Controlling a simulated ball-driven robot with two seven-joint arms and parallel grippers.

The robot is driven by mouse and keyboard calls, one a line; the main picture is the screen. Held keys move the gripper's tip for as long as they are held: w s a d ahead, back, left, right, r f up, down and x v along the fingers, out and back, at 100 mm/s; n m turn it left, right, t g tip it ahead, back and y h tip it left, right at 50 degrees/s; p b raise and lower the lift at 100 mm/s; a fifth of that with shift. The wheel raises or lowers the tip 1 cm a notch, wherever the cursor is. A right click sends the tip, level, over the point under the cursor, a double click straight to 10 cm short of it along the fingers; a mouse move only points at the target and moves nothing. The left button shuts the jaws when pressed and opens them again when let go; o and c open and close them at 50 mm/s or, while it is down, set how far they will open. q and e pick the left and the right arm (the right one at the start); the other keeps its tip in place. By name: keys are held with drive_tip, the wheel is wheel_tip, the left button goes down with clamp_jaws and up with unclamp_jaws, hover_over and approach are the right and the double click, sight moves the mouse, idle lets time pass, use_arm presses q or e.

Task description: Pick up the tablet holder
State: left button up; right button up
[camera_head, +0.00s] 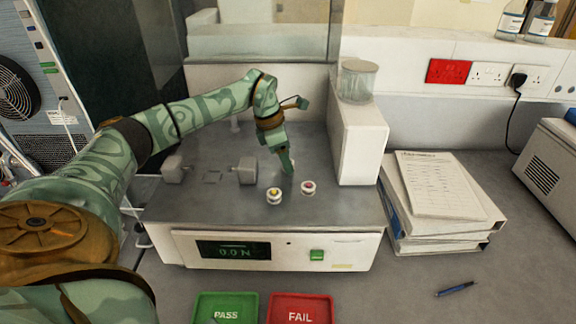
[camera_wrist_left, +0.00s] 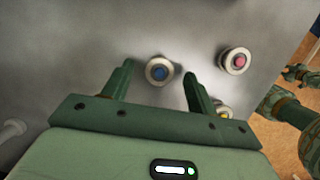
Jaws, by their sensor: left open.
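Three small round white tablet holders stand on the grey top of the tester. The one with a yellow centre (camera_head: 274,195) and the one with a pink centre (camera_head: 308,187) stand near its front. In the left wrist view, a holder with a blue centre (camera_wrist_left: 160,73) lies between and just beyond the fingertips of my left gripper (camera_wrist_left: 158,69). The pink one (camera_wrist_left: 235,61) is to the right, and the yellow one (camera_wrist_left: 222,111) is partly hidden by a finger. My left gripper (camera_head: 289,165) is open and points down, largely hiding the blue holder in the head view.
The tester (camera_head: 285,248) reads 0.0 N and has jaw-like grey blocks (camera_head: 245,172) left of the holders. Its white tower (camera_head: 358,140) stands to the right. A green PASS tray (camera_head: 225,301) and red FAIL tray (camera_head: 300,297) lie in front; papers (camera_head: 440,185) lie right.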

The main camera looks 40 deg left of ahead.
use_arm(q)
drive_tip(key=shift+w+f, duration=0.15)
drive_tip(key=shift+f, duration=0.35)
drive_tip(key=c, duration=1.1)
drive_tip(key=shift+o, duration=0.2)
drive_tip(key=shift+r, duration=0.15)
